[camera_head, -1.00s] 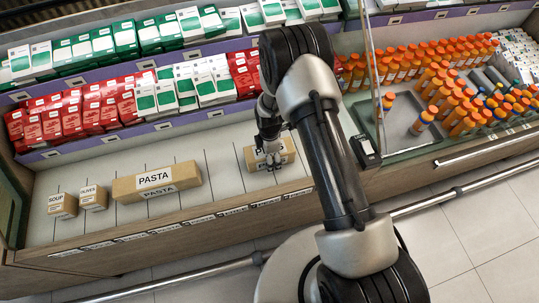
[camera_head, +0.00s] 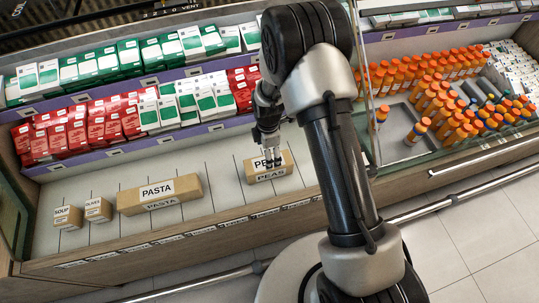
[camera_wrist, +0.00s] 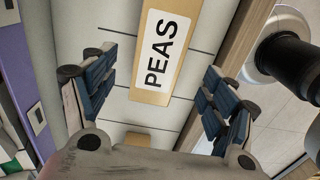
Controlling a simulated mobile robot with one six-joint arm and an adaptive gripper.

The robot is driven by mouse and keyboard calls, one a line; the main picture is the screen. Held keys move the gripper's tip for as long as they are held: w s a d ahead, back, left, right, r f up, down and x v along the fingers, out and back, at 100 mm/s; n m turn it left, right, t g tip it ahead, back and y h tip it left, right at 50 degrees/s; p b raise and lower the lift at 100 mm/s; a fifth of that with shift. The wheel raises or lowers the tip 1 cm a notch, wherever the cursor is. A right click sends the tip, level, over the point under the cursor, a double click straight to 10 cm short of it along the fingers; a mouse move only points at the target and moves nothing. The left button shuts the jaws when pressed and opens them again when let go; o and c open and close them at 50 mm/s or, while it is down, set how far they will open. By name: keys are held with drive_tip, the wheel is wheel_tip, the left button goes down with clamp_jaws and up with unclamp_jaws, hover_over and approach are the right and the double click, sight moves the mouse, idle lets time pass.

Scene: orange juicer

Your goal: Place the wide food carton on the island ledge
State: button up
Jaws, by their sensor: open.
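A wide tan carton labelled PEAS (camera_head: 282,175) lies on the pale ledge (camera_head: 222,172) of the island, its long side along the front edge. My gripper (camera_head: 272,162) is just above it in the head view and covers part of its top label. In the wrist view the fingers (camera_wrist: 165,95) are spread wide and empty. The PEAS carton (camera_wrist: 180,30) shows between and beyond them, with visible gaps to both fingers. A longer carton labelled PASTA (camera_head: 187,187) lies farther left on the same ledge.
Small SOUP (camera_head: 69,217) and OLIVES (camera_head: 97,209) cartons stand at the ledge's left end. Red and white boxes (camera_head: 95,128) fill the tier behind. Orange bottles (camera_head: 440,110) stand to the right behind a clear divider. The ledge between PASTA and PEAS is bare.

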drive_tip(key=s+d+r+m+t, duration=0.1)
drive_tip(key=s+d+r+m, duration=0.15)
drive_tip(key=r, duration=0.65)
drive_tip(key=s+d+r+m, duration=0.1)
drive_tip(key=r+m, duration=0.3)
drive_tip(key=r, duration=0.5)
drive_tip(key=s+d+r+m+t, duration=0.1)
drive_tip(key=s+d+r+m, duration=0.15)
drive_tip(key=r, duration=0.65)
drive_tip(key=s+d+r+m+t, duration=0.1)
drive_tip(key=s+d+r+m, duration=0.1)
drive_tip(key=s+r+m, duration=0.3)
drive_tip(key=s+d+r+m+t, duration=0.1)
drive_tip(key=s+r+m, duration=0.4)
drive_tip(key=s, duration=0.9)
drive_tip(key=shift+d+r+m+t, duration=0.15)
drive_tip(key=shift+d+m+t, duration=0.15)
drive_tip(key=shift+d+m, duration=0.25)
